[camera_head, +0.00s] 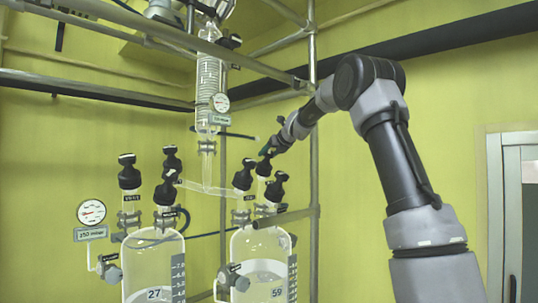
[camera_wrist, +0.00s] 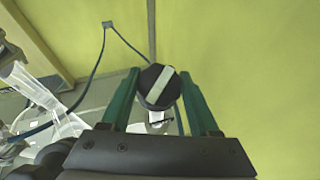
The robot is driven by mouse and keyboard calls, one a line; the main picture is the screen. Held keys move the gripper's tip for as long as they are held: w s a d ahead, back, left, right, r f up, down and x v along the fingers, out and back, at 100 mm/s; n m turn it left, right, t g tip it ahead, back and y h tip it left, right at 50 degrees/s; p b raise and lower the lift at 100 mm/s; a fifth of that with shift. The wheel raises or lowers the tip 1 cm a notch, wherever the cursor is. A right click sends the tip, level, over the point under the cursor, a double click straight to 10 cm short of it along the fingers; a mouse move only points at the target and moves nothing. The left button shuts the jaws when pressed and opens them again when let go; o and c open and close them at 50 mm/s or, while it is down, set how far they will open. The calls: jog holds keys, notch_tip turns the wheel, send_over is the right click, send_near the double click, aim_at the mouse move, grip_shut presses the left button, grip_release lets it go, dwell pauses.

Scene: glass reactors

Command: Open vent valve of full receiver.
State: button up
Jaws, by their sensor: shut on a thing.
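Two glass receivers stand in the head view, the left one (camera_head: 153,262) marked 27 and the right one (camera_head: 262,250) marked 59. Several black-knobbed valves rise above them. My gripper (camera_head: 268,152) reaches down from the right to a rear valve knob (camera_head: 264,168) above the right receiver. In the wrist view its green fingers (camera_wrist: 158,82) are shut on this round black knob (camera_wrist: 152,78), which has a pale stripe across its top. The valve body below the knob is mostly hidden.
Other black knobs (camera_head: 243,178) (camera_head: 277,186) stand close to the held one. A coiled glass condenser (camera_head: 209,88) hangs above, within metal frame bars (camera_head: 313,150). A round gauge (camera_head: 91,212) is at left.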

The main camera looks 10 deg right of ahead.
jog(key=n+g+y, duration=0.1)
jog(key=n+y, duration=0.2)
jog(key=n, duration=0.1)
jog(key=shift+d+n, duration=0.1)
jog(key=shift+n, duration=0.3)
jog(key=n+g+y, duration=0.2)
jog(key=n, duration=0.2)
jog(key=shift+n+g, duration=0.4)
jog(key=shift+n, duration=0.3)
jog(key=o, duration=1.4)
jog(key=v, duration=0.7)
jog(key=shift+s+d+r, duration=0.1)
